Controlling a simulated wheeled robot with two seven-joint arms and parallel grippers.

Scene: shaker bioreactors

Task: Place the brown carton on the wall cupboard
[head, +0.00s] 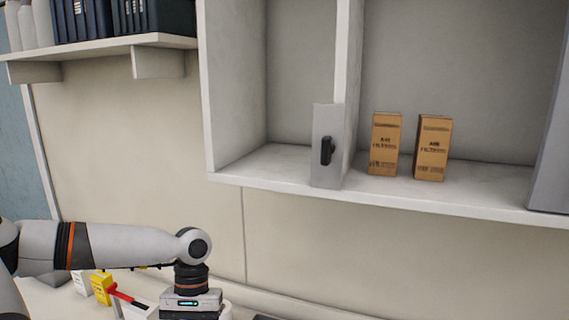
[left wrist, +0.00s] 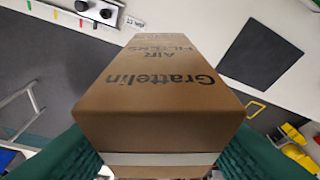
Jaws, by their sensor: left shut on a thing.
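My left gripper (left wrist: 160,150) is shut on a brown carton (left wrist: 158,85) printed "Grattelin AIR FILTERS", with a green finger on each side in the left wrist view. In the head view my left wrist shows at the bottom, lower than the cupboard; its fingers and the held carton are out of frame. The white wall cupboard (head: 265,181) is open at the front. Two other brown cartons (head: 385,145) (head: 433,148) stand upright side by side on its floor, right of the divider. My right gripper is not in view.
A narrow grey panel with a black handle (head: 327,150) stands at the cupboard's divider. The left compartment is empty, and bare floor shows right of the cartons. A shelf (head: 100,47) with dark binders hangs at left. A grey panel (head: 552,150) edges the cupboard's right.

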